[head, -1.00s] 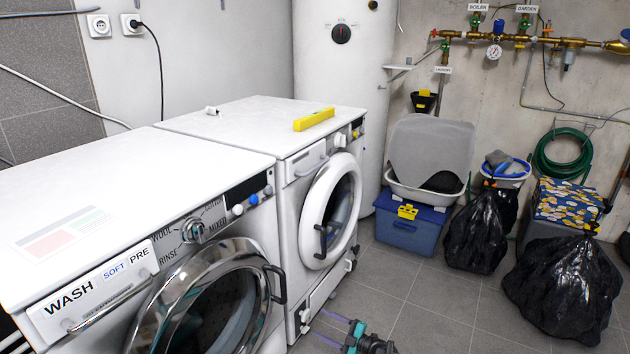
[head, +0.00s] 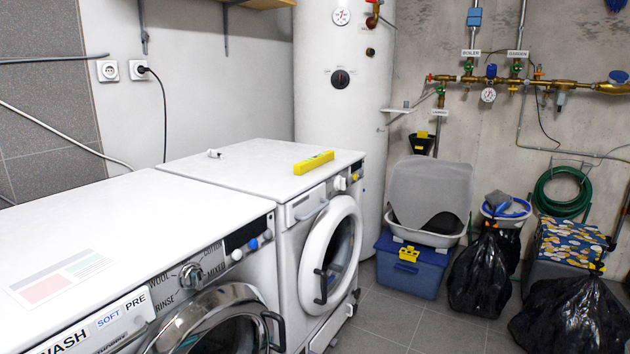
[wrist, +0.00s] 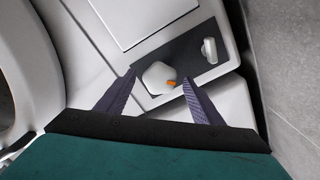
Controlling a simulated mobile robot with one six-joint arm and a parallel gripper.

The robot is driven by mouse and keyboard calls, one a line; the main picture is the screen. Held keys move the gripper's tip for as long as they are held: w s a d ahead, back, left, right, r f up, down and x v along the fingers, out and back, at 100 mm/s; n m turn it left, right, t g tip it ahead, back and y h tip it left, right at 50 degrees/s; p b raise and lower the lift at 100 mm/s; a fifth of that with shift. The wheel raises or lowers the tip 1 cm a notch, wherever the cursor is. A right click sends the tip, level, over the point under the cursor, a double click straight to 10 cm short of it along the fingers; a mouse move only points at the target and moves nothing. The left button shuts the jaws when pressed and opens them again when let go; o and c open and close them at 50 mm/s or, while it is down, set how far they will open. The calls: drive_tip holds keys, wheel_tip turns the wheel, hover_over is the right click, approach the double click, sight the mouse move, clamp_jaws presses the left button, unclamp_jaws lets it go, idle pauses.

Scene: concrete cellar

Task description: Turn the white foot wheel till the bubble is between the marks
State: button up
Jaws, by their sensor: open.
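The yellow spirit level (head: 313,161) lies on top of the farther white machine (head: 262,152). Its bubble and marks are too small to read. In the wrist view, a white rounded wheel (wrist: 156,76) with an orange mark sits in a dark recess low on a white machine; it appears to be the foot wheel. My gripper (wrist: 160,86) is open, with one dark finger on each side of the wheel. I cannot tell whether the fingers touch it. My gripper is not visible in the head view.
Beside the wheel is a smaller white part (wrist: 209,50) in the same dark recess. Grey floor (wrist: 286,60) lies to the right in the wrist view. A blue box (head: 411,268) and black bags (head: 484,270) stand beyond the machines. A small white object (head: 213,153) lies near the level.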

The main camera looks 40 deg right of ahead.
drive_tip(key=c, duration=1.1)
drive_tip(key=shift+r+m+p, duration=0.1)
drive_tip(key=shift+m+p, duration=0.6)
drive_tip(key=shift+p, duration=0.45)
drive_tip(key=shift+m+p, duration=1.6)
drive_tip(key=shift+p, duration=0.35)
drive_tip(key=o, duration=1.1)
drive_tip(key=v, duration=0.6)
